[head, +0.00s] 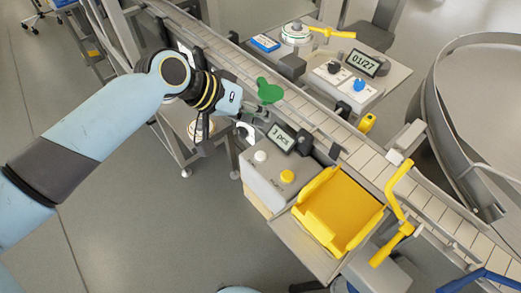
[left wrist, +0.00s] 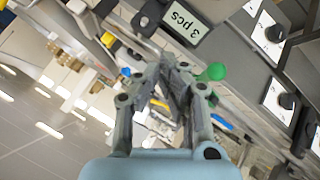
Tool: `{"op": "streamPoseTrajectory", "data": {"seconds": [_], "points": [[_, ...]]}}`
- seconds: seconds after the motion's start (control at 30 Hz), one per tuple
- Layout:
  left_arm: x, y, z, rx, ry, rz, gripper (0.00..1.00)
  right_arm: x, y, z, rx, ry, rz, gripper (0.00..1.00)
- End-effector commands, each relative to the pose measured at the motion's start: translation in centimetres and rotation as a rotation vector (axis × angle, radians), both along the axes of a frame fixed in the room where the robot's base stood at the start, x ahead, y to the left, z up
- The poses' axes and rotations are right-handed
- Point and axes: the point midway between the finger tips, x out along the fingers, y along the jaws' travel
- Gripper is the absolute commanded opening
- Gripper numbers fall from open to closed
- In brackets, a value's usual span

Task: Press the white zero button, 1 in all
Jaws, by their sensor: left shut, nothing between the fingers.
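The white zero button (head: 260,156) is a small round cap on the top of a grey control box (head: 262,178) in the middle of the head view. A yellow button (head: 287,176) is beside it, toward the lower right. My left gripper (head: 246,131) is shut and empty, just up and left of the white button in the head view, apart from it in the picture. Its closed fingers (left wrist: 165,88) fill the middle of the left wrist view. I cannot make out the white button there. My right gripper is not in view.
A display reading "3 pcs" (left wrist: 186,22) stands behind the buttons. A yellow tray (head: 338,212) adjoins the box.

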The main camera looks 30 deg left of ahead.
Motion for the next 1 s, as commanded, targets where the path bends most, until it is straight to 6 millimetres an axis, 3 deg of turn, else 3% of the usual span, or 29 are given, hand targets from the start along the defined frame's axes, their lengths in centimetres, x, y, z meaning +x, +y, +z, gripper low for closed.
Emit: {"op": "streamPoseTrajectory", "data": {"seconds": [0.37,0.83,1.0], "points": [[0.0,0.0,-0.9,0.002,0.001,0.001,0.00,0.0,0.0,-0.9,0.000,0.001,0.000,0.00],[-0.1,0.0,-6.8,0.004,0.001,0.001,0.00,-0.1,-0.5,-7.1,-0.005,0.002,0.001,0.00],[0.0,0.0,-8.4,0.002,0.001,0.001,0.00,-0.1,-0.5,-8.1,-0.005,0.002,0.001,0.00]]}}
